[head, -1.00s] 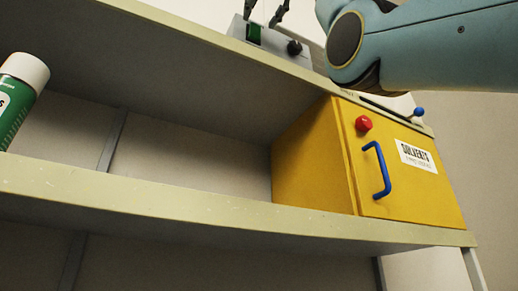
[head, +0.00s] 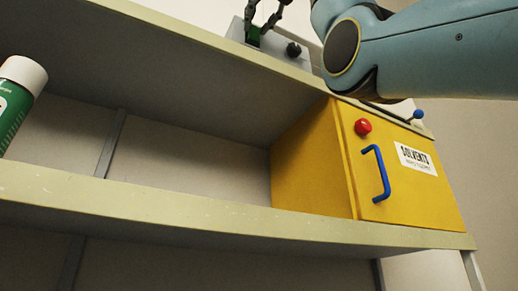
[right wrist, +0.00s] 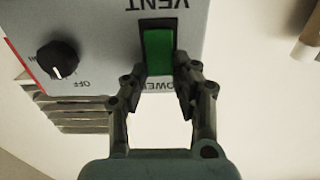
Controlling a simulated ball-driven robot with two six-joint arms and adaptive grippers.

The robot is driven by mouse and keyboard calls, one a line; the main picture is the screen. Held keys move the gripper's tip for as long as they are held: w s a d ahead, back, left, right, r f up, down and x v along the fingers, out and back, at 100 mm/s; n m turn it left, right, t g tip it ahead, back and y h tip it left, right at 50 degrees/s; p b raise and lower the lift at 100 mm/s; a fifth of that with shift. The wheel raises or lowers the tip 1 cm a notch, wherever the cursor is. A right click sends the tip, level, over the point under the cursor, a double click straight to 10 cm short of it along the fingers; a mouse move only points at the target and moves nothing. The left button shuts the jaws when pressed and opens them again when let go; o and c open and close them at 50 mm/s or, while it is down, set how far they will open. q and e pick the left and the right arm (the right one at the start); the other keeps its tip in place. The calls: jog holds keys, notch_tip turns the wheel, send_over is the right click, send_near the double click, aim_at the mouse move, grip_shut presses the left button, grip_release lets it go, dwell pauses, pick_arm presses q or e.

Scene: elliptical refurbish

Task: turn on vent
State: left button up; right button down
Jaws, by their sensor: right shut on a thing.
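The vent box (right wrist: 95,20) is light grey, with upside-down "VENT" and "POWER" lettering in the right wrist view. It also shows at the top of the head view (head: 305,63). Its green power switch (right wrist: 158,50) sits in a dark frame. A black knob (right wrist: 57,60) with a white pointer and an "OFF" mark is to its left. My right gripper (right wrist: 166,78) is at the switch, one finger on each side of its lower end, shut on it. In the head view the right gripper (head: 259,30) covers part of the switch. My left gripper is not in view.
The vent box stands on the upper shelf (head: 215,42). Below is a yellow solvents cabinet (head: 405,195) with a blue handle (head: 384,175) and red knob (head: 362,127). A green can (head: 14,110) with a white cap is at the left. The lower shelf's middle is clear.

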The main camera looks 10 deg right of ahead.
jog(key=shift+w+r+g+p, duration=0.1)
jog(key=shift+r+g+p, duration=0.35)
jog(key=shift+p, duration=0.4)
jog(key=shift+f+g, duration=0.25)
jog(key=shift+f, duration=0.05)
jog(key=c, duration=1)
grip_release()
jog(key=shift+c, duration=0.2)
